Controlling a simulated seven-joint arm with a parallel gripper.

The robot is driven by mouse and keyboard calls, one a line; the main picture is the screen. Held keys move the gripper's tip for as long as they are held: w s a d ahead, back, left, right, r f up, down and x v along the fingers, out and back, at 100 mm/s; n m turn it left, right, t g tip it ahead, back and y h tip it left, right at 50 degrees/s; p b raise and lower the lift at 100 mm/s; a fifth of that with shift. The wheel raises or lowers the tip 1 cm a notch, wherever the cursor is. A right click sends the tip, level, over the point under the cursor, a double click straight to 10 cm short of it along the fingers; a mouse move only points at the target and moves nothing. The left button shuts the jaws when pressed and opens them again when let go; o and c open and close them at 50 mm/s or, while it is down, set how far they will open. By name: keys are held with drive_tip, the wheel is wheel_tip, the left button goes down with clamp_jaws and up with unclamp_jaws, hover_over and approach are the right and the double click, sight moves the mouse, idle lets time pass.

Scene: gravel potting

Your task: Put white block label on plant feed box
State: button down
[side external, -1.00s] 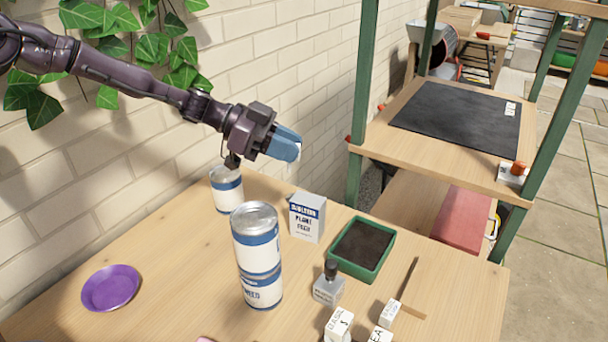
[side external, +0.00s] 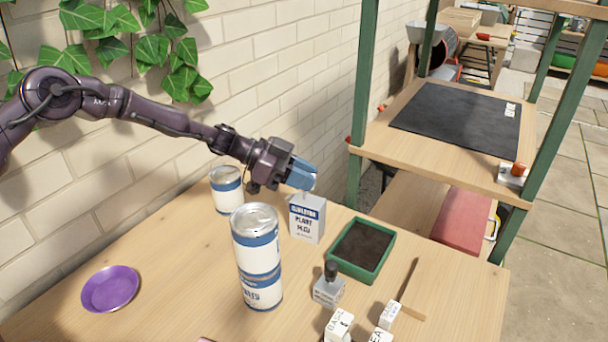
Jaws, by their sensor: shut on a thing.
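The plant feed box (side external: 307,220) is a grey and white carton with a blue band. It stands upright on the wooden table. My gripper (side external: 303,177), with blue fingers, is just above the top of this box. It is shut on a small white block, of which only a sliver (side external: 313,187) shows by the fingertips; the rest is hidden. I cannot tell whether the block touches the box top.
Stacked cans (side external: 257,255) stand front left of the box, and another can (side external: 227,190) behind. A green tray of soil (side external: 345,270) is to the right. A small bottle (side external: 328,290), white lettered blocks (side external: 389,313) and a purple dish (side external: 110,289) are on the table.

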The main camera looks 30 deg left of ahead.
drive_tip(key=shift+f, duration=0.15)
drive_tip(key=c, duration=1)
unclamp_jaws()
